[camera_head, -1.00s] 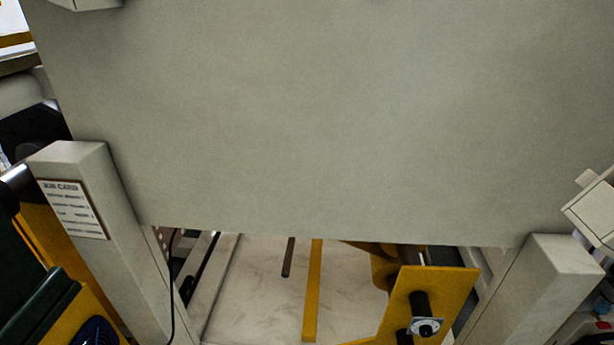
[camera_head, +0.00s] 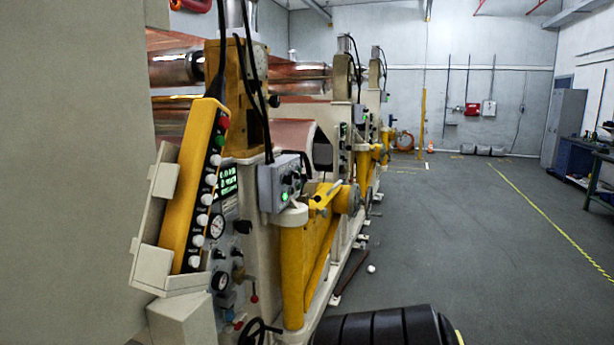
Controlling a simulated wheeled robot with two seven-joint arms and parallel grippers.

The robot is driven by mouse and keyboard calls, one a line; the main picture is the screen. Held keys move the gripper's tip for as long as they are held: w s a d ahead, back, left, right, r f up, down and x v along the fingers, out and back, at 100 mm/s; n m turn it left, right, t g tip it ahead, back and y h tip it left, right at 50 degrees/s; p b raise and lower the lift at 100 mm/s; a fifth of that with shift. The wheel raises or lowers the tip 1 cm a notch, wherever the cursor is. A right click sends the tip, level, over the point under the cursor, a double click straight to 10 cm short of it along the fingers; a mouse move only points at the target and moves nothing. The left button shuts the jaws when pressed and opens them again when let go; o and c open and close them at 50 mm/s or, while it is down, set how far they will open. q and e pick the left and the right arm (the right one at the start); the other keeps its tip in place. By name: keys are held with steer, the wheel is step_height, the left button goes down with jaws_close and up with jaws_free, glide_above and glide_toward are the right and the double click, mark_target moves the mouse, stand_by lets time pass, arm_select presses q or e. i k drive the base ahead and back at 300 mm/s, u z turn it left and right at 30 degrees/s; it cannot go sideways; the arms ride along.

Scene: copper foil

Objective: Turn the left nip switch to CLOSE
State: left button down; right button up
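A grey control box (camera_head: 285,182) with a green lit button and dark knobs is mounted on the side of the copper foil machine, left of the picture's middle. Below and left of it is a machine panel (camera_head: 228,228) with green displays, round gauges and dark knobs. A yellow pendant (camera_head: 194,190) with a red button and a row of white knobs leans in a pale holder (camera_head: 153,215) in front of the panel. I cannot read any label, so I cannot tell which knob is the left nip switch or how it is set. Neither gripper is in view.
A large plain grey panel (camera_head: 70,170) fills the left side. Yellow brackets (camera_head: 312,250) jut from the machine. A black ribbed shape (camera_head: 385,328), which I cannot identify, is at the bottom edge. The grey floor (camera_head: 480,240) on the right is mostly clear.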

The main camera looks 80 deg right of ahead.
mark_target(287, 179)
steer(key=z, duration=3.3)
steer(key=i, duration=3.9)
steer(key=u, duration=3.55)
